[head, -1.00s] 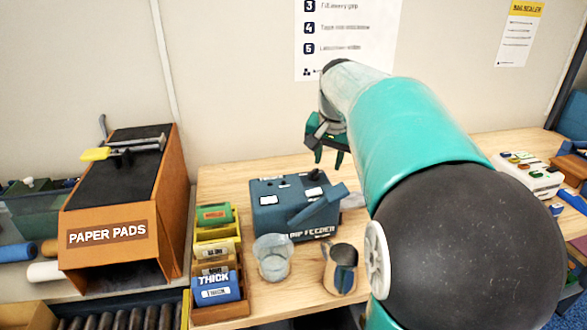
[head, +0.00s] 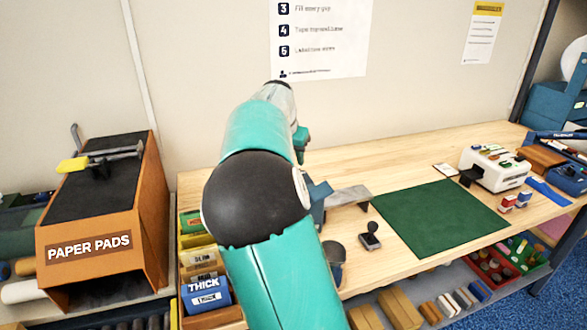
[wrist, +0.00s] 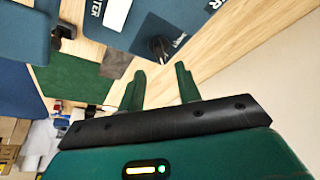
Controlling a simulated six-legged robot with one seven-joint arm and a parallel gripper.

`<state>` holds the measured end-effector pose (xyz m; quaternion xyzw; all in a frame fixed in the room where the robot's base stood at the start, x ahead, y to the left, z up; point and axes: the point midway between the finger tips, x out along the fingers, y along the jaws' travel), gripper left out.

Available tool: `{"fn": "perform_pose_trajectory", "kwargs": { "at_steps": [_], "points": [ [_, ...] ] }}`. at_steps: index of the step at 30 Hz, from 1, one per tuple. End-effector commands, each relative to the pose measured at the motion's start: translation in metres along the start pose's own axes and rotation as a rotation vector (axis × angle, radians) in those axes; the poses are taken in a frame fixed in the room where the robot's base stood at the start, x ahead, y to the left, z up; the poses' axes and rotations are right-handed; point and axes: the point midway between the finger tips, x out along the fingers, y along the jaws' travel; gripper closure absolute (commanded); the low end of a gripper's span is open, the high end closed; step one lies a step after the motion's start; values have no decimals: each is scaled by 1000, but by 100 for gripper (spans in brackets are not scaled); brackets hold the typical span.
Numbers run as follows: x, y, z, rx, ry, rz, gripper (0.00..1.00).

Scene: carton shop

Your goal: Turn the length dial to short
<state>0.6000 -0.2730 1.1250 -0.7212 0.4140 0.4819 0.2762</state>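The blue feeder machine (head: 317,196) is mostly hidden behind my arm in the head view; only its right part shows. In the wrist view, its blue top (wrist: 128,38) lies beyond my fingers, with a white label (wrist: 117,14) and a dark knob-like part (wrist: 160,46) beside small lettering. I cannot read the lettering or tell where the knob points. My gripper (wrist: 160,80) is open, its two green fingers apart with nothing between them. It is apart from the knob. In the head view only a bit of the gripper's green shows past the arm.
A green mat (head: 440,218) lies on the wooden bench, with a dark stamp (head: 370,238) at its left. A white machine (head: 494,167) stands farther right. The orange paper pads box (head: 100,220) and a tray of coloured packs (head: 205,285) are at left.

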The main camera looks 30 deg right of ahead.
Motion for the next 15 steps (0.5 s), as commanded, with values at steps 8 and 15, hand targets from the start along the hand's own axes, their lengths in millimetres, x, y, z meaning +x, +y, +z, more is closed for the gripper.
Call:
{"fn": "perform_pose_trajectory", "kwargs": {
  "at_steps": [8,15],
  "points": [
    [46,-2,2,-1,-1,1,66],
    [57,-4,2,-3,0,-1,66]
  ]
}}
